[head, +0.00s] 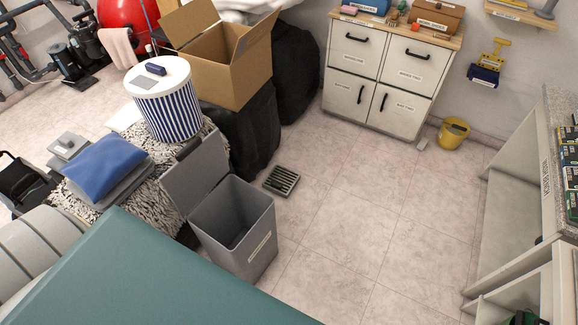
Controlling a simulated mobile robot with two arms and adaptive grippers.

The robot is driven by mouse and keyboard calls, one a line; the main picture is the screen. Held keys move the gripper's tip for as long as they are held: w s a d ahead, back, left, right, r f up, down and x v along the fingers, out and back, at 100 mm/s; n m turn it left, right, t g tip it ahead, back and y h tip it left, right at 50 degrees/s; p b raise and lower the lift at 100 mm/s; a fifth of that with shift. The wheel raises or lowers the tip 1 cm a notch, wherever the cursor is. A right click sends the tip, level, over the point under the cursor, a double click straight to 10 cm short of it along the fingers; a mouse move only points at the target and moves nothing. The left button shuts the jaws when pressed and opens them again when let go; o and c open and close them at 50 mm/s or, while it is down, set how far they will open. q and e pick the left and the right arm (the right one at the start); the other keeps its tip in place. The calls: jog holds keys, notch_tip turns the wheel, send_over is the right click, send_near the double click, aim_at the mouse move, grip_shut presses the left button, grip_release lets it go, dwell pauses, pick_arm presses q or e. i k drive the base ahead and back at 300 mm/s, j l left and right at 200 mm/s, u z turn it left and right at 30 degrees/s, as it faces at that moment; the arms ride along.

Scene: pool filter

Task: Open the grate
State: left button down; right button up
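A small dark floor grate (281,181) with slats lies in the tiled floor near the middle of the head view. It looks like it sits flat in its square frame, though at this size I cannot tell whether it is fully closed. Neither of my grippers is in view.
An open grey bin (262,240) with its lid raised stands just below the grate. Black bags (243,128) and an open cardboard box (236,83) are behind it on the left. A cabinet (345,95) and a yellow bucket (453,136) stand at the back. The floor right of the grate is clear.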

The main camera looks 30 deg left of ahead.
aim_at(276, 184)
jog(key=i+u, duration=0.1)
jog(key=i, duration=0.5)
jog(key=i+l, duration=0.1)
jog(key=i, duration=0.5)
jog(key=i+u, duration=0.3)
jog(key=u, duration=0.15)
jog(key=i+l+u, duration=0.2)
jog(key=u, duration=0.25)
jog(key=i+l+u, duration=0.3)
jog(key=u, duration=0.15)
